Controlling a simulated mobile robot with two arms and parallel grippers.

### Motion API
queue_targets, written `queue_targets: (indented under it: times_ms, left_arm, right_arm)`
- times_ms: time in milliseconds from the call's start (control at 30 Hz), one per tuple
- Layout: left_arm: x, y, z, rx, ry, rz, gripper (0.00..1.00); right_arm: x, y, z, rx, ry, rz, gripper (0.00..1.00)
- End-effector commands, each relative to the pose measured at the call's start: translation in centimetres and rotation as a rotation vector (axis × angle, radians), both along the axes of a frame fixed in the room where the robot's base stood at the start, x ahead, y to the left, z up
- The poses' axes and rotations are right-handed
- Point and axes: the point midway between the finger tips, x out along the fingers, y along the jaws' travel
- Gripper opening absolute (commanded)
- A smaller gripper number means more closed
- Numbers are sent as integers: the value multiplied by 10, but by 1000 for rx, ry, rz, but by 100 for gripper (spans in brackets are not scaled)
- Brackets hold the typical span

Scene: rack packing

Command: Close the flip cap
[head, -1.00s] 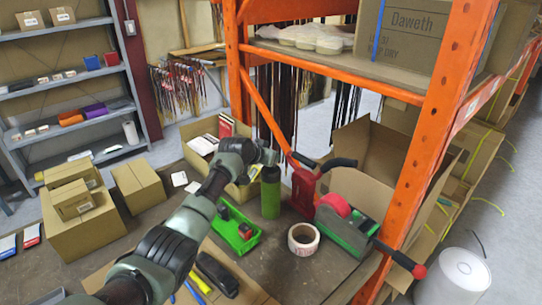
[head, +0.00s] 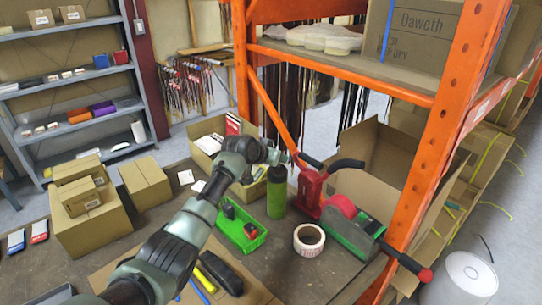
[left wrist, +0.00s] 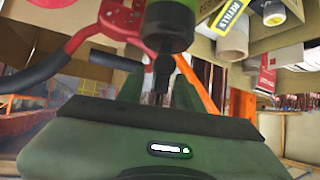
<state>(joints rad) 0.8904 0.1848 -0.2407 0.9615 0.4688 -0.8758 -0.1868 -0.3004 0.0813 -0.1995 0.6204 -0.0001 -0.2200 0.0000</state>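A green bottle (head: 276,198) with a dark cap (head: 277,173) stands upright on the table, right of the green tray. In the left wrist view the bottle (left wrist: 168,6) shows inverted at the top, its dark cap (left wrist: 168,28) pointing down with a narrow dark piece (left wrist: 163,68) below it. My left gripper (head: 285,157) is just above the cap in the head view. In the left wrist view its fingers (left wrist: 160,94) look apart, with a gap between them near the narrow dark piece. Contact cannot be told. My right gripper is out of view.
A red tool with black handles (head: 312,185) stands close right of the bottle. A tape roll (head: 309,240), a green tray (head: 238,228) and a tape dispenser (head: 345,228) are nearby. An orange rack post (head: 440,130) and an open carton (head: 375,165) stand to the right.

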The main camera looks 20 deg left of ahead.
Motion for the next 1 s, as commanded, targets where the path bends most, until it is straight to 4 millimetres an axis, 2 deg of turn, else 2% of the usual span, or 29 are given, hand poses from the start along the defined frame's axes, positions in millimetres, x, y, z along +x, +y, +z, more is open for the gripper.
queue_targets:
  times_ms: [300, 500, 867, 967, 1000]
  left_arm:
    - [-34, 9, 24, 1, -2, 2, 36]
    - [-46, 12, 33, 0, 0, 2, 36]
    - [-47, 12, 35, 2, -3, 2, 36]
    - [-41, 19, 45, 27, -43, 17, 36]
    - [-37, 24, 54, 49, -78, 28, 36]
  right_arm:
    - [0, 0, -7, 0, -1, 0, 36]
    - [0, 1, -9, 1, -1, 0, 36]
    - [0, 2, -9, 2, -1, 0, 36]
    - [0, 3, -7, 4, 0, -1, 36]
    - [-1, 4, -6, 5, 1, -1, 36]
